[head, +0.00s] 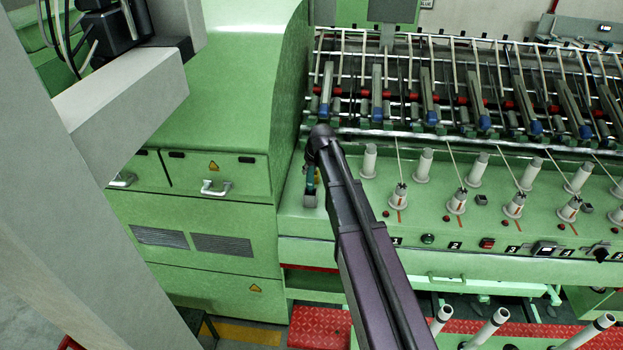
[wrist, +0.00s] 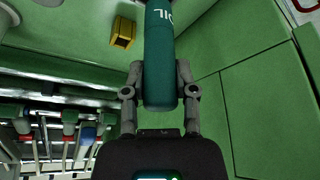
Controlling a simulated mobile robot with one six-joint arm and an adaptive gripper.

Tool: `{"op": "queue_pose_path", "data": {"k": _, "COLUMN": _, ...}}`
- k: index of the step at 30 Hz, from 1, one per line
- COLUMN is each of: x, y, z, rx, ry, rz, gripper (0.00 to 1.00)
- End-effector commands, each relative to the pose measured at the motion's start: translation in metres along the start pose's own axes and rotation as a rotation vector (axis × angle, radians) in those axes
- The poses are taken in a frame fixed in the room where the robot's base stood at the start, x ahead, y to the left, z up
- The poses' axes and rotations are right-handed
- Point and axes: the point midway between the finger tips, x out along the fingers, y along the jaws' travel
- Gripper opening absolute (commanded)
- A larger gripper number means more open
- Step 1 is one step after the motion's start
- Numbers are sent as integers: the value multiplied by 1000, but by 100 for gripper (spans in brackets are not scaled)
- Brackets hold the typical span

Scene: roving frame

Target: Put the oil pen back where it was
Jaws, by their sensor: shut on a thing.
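The oil pen (wrist: 160,60) is a teal cylinder with white letters that read as OIL in part. In the wrist view it stands lengthwise between the two fingers of my gripper (wrist: 159,76), which is shut on it. Its upper end runs out of the picture. In the head view my gripper is mostly hidden by my dark arm, near the left end of the machine's green deck. A small teal patch (head: 310,176) shows there, probably the pen. A small yellow square holder (wrist: 123,32) is on the green surface left of the pen, apart from it.
The green deck (head: 345,215) carries several white spindles (head: 369,160) with threads, right of my arm. A green cabinet (head: 205,215) with a handle stands to the left. Bars with blue and red parts (head: 430,95) rise behind the deck.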

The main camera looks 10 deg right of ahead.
Motion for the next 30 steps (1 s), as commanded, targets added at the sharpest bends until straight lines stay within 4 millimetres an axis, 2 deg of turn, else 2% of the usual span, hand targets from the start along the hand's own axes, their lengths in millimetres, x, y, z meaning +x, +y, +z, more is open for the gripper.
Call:
{"op": "queue_pose_path", "data": {"k": 8, "x": 5, "y": 0, "z": 2, "rx": 1, "ry": 0, "rz": 0, "gripper": 0}}
{"op": "queue_pose_path", "data": {"k": 21, "x": 34, "y": 1, "z": 15, "rx": 1, "ry": 0, "rz": 1, "gripper": 0}}
{"op": "queue_pose_path", "data": {"k": 30, "x": 34, "y": 2, "z": 15, "rx": 2, "ry": 0, "rz": 1, "gripper": 0}}
